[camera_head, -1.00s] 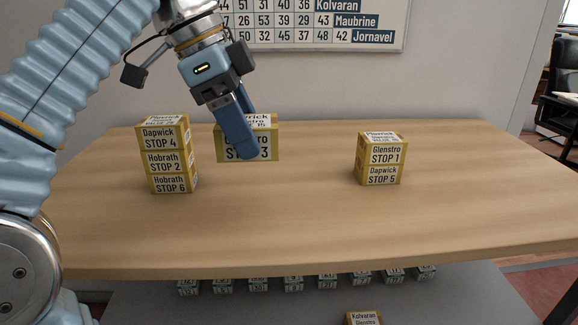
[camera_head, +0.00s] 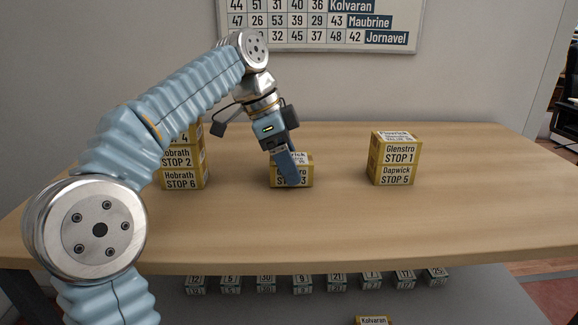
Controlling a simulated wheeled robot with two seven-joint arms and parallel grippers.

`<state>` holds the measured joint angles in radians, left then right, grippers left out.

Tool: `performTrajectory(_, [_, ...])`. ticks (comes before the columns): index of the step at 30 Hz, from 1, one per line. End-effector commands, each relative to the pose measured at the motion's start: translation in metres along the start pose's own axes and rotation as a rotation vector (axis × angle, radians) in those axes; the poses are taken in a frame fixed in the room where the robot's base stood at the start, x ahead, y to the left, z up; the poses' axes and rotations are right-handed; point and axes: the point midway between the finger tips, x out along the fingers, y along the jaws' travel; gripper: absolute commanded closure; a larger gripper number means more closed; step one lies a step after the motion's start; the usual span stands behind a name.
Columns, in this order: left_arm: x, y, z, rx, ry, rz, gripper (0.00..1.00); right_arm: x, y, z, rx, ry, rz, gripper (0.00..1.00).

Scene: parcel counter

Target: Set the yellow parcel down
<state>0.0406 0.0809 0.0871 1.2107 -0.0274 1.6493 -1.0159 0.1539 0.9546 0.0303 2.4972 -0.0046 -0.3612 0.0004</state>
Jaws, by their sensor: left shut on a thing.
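The yellow parcel (camera_head: 304,177) has a white label, partly hidden, that ends in "3". It is at the middle of the wooden table (camera_head: 330,228), between two stacks of yellow parcels. My left gripper (camera_head: 291,178) reaches down over it and is shut on it, its blue finger covering part of the front label. The parcel looks level and at or very near the tabletop; I cannot tell if it touches. My right gripper is not in view.
A stack of yellow parcels (camera_head: 184,179) stands left, partly behind my arm. A stack of two (camera_head: 394,158) stands right. Several small numbered boxes (camera_head: 303,284) line a lower shelf, with another yellow parcel (camera_head: 373,321) at the bottom edge. A number chart (camera_head: 320,22) hangs on the wall. The front tabletop is clear.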

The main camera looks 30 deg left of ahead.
Motion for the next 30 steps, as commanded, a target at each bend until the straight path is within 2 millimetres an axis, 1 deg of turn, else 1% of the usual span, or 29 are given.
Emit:
performTrajectory(11, [0.005, 0.000, 0.002, 0.000, 0.001, 0.000, 0.75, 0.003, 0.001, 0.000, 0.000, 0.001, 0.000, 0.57])
performTrajectory(12, [0.004, 0.000, 0.002, 0.000, 0.001, 0.000, 0.29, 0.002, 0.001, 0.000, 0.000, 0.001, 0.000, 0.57])
performTrajectory(16, [0.004, 0.000, 0.001, 0.000, 0.001, 0.000, 0.10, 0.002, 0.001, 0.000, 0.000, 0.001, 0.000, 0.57])
performTrajectory(25, [0.002, 0.000, 0.000, 0.000, 0.001, 0.000, 0.09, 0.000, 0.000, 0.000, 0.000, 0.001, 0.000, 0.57])
performTrajectory(28, [-0.009, 0.000, -0.001, 0.000, 0.002, -0.002, 0.09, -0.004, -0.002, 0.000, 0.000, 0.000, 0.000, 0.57])
performTrajectory(30, [-0.021, -0.001, -0.001, -0.001, 0.002, -0.003, 0.09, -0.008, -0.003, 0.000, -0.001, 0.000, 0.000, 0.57])
